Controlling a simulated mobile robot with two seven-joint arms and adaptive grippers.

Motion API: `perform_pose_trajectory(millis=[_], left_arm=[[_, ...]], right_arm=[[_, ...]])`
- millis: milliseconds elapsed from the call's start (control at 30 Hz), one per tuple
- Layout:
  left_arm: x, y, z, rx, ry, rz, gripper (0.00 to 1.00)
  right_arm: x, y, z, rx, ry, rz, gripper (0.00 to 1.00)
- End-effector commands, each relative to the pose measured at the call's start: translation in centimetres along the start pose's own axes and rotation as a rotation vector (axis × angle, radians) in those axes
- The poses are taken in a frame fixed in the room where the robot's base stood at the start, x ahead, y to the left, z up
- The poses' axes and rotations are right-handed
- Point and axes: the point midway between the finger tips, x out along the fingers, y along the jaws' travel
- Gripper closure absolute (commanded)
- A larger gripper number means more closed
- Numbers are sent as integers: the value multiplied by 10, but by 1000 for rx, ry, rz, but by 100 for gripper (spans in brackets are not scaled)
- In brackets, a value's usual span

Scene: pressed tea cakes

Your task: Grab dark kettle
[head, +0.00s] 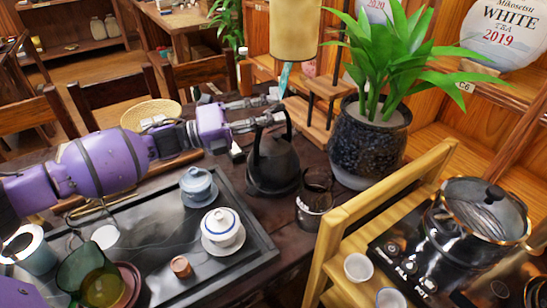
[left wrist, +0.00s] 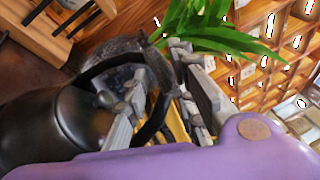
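The dark kettle (head: 272,165) stands upright on the dark table, right of the tea tray, with a tall arched handle. In the left wrist view the kettle (left wrist: 62,122) fills the left side, and its black handle arches across to the fingers. My left gripper (head: 268,109) reaches in from the left at the height of the handle's top. It also shows in the left wrist view (left wrist: 166,100), with its grey fingers apart and part of the handle between them. I see no firm closure on the handle. My right gripper is not in view.
A black tea tray (head: 262,244) with a blue-lidded pot (head: 198,186) and a white lidded cup (head: 222,226) lies left. A potted plant (head: 366,140) stands behind right. A dark glass cup (head: 312,208) stands close by. A wooden stand (head: 335,235) and stove pot (head: 478,215) are right.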

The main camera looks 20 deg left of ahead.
Motion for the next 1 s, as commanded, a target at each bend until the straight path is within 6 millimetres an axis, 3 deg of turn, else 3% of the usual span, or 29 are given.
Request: perform_pose_trajectory(millis=[33, 200, 1000], left_arm=[[0, 0, 0, 0, 0, 0, 81], [0, 0, 0, 0, 0, 0, 100], [1, -6, 2, 3, 0, -6, 100]], right_arm=[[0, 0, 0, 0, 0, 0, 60], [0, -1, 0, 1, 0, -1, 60], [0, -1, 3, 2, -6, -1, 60]])
